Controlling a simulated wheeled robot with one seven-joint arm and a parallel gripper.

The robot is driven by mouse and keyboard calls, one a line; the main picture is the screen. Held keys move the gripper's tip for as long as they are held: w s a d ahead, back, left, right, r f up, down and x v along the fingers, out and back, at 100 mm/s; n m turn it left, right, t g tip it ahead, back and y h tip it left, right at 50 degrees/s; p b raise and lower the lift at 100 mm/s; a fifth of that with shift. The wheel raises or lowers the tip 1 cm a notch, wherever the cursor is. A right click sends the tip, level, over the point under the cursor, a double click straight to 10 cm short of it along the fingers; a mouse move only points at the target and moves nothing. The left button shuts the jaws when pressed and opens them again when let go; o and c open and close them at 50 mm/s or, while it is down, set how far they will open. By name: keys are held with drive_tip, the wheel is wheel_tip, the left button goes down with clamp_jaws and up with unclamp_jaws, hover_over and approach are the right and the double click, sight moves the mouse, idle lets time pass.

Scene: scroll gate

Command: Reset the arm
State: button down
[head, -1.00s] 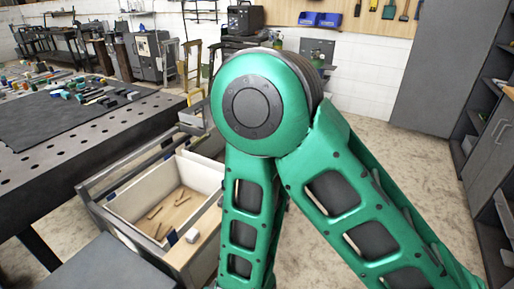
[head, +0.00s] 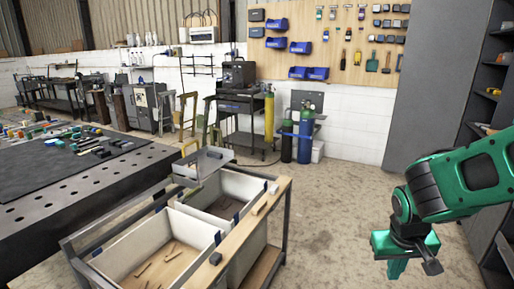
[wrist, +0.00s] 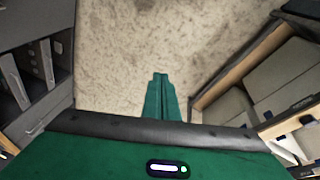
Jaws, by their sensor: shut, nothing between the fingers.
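My green arm reaches in from the right edge of the head view. My gripper (head: 396,268) hangs at its end over bare floor, to the right of the cart. In the wrist view my gripper (wrist: 160,80) points down at the floor, its green fingers together with nothing between them. It touches nothing that I can see.
A wheeled cart (head: 255,226) with two white bins stands left of my gripper. A dark perforated table (head: 75,192) with small coloured parts is further left. Grey shelving (head: 489,90) stands at the right. The speckled floor (head: 335,215) between is clear.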

drive_tip(key=s+d+r+m+g+y, duration=0.1)
drive_tip(key=s+d+r+m, duration=0.1)
drive_tip(key=s, duration=0.6)
drive_tip(key=s+d+r+m+g+y, duration=0.1)
drive_tip(key=s+d+r+m, duration=0.2)
drive_tip(key=s, duration=0.6)
wheel_tip(320, 180, up, 2)
drive_tip(key=shift+d+r+y, duration=0.2)
drive_tip(key=shift+d+y, duration=0.1)
drive_tip(key=shift+d, duration=0.7)
drive_tip(key=shift+s, duration=0.1)
